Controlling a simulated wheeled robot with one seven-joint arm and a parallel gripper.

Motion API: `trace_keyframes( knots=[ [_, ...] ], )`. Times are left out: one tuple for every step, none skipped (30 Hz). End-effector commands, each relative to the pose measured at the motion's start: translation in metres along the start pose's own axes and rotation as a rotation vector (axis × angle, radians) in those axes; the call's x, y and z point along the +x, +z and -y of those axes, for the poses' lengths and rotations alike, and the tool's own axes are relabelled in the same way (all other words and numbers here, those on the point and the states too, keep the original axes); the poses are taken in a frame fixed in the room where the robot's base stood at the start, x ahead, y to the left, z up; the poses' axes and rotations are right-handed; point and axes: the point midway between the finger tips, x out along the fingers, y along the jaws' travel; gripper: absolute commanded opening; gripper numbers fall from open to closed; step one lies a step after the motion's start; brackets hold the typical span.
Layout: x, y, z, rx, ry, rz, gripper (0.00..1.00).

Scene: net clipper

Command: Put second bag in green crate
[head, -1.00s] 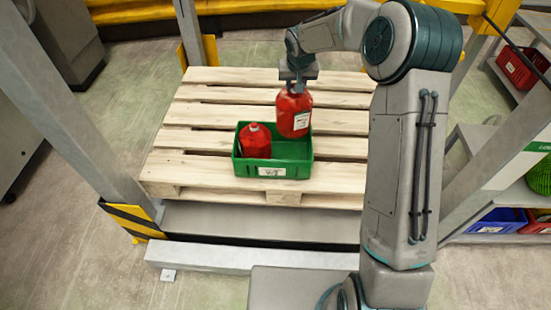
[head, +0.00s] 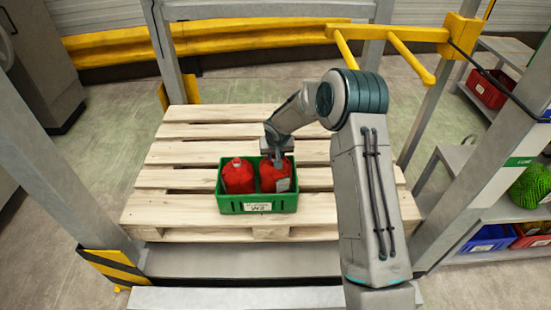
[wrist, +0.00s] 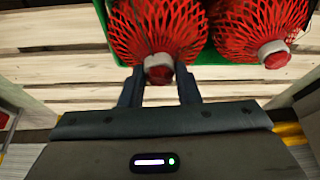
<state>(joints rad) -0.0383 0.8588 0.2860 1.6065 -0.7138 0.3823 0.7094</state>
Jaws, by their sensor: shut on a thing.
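The green crate (head: 228,205) sits on the wooden pallet (head: 185,130) in the head view. One red net bag (head: 238,177) stands in the crate's left half. The second red bag (head: 275,178), with a white label, is in the right half, low between the crate walls. My gripper (head: 278,158) is at the top of this second bag. In the wrist view my gripper (wrist: 160,85) has its fingers on either side of the grey and red cap of the second bag (wrist: 150,30). The first bag (wrist: 255,25) is beside it. The crate floor is hidden.
Grey posts and a yellow rail (head: 220,37) frame the pallet. A shelf on the right holds a red crate (head: 487,90), a blue crate (head: 488,238) and a green net bag (head: 530,186). The pallet is bare around the green crate.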

Motion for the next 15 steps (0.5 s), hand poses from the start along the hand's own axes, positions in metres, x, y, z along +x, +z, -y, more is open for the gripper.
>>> trace_keyframes(
  knots=[
    [0.0081, 0.0028, 0.0009, -0.003, -0.001, -0.001, 0.00],
    [0.0114, 0.0042, 0.0010, -0.001, -0.002, -0.001, 0.00],
    [0.0142, 0.0054, 0.0010, -0.001, -0.002, -0.001, 0.00],
    [0.0151, 0.0056, 0.0008, -0.001, -0.001, -0.002, 0.00],
    [0.0152, 0.0054, 0.0007, -0.001, -0.001, -0.003, 0.00],
    [0.0148, 0.0051, 0.0005, -0.001, -0.001, -0.003, 0.00],
    [0.0146, 0.0050, 0.0004, -0.001, -0.001, -0.004, 0.00],
    [0.0146, 0.0050, 0.0004, -0.001, -0.001, -0.003, 0.00],
    [0.0146, 0.0050, 0.0004, 0.000, -0.001, -0.003, 0.00],
    [0.0146, 0.0051, 0.0004, 0.000, -0.001, -0.003, 0.00],
    [0.0149, 0.0052, 0.0004, 0.000, -0.001, -0.003, 0.00],
    [0.0159, 0.0057, 0.0004, 0.000, -0.001, -0.003, 0.00],
    [0.0169, 0.0061, 0.0004, 0.000, -0.001, -0.003, 0.00],
    [0.0180, 0.0065, 0.0003, 0.000, -0.001, -0.003, 0.00],
    [0.0180, 0.0073, 0.0001, 0.000, 0.000, -0.001, 0.35]
  ],
)
